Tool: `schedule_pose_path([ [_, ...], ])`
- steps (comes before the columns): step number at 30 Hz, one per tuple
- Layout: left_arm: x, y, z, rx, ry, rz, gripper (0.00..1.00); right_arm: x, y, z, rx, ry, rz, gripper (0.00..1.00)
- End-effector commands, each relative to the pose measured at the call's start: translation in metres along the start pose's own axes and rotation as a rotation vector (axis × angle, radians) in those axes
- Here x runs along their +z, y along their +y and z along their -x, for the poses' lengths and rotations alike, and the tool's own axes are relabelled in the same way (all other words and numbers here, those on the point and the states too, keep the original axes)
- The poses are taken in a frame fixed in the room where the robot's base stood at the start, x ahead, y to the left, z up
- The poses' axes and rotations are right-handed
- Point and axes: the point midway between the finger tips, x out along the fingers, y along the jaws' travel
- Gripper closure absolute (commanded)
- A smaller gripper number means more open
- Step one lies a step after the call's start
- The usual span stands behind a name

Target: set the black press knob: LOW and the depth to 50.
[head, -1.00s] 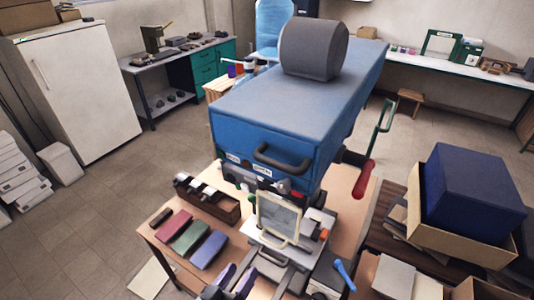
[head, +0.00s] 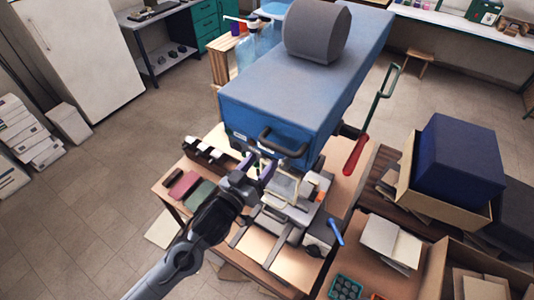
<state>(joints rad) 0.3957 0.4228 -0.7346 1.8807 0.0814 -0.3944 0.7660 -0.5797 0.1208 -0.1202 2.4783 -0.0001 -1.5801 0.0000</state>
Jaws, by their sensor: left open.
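The blue press (head: 290,105) stands on the wooden table, with a dark handle (head: 280,146) on its front face. I see nothing between the fingers. The black press knob and the depth setting cannot be made out; the gripper covers part of that front strip. A cream frame (head: 283,185) on the press's metal bed is just right of the gripper. My right gripper is not in view.
A red-gripped lever (head: 355,155) stands out at the press's right side, and a blue-handled lever (head: 336,232) is at the front right. Red and green cloth-like blocks (head: 200,194) lie left of my arm. A box with a navy block (head: 458,160) stands at right.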

Motion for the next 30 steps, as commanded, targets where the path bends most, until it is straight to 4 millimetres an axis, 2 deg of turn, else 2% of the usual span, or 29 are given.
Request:
schedule_pose_path([
  [3,-0.001,0.001,-0.017,0.0,0.0,0.0,0.39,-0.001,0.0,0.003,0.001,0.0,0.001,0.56],
  [9,0.0,0.001,-0.034,0.001,0.0,0.0,0.39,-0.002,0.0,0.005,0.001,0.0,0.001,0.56],
  [21,0.0,0.0,-0.038,0.0,-0.001,0.0,0.4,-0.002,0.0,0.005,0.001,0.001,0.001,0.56],
  [30,0.0,0.0,-0.037,0.0,-0.001,0.0,0.86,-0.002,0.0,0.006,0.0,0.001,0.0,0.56],
])
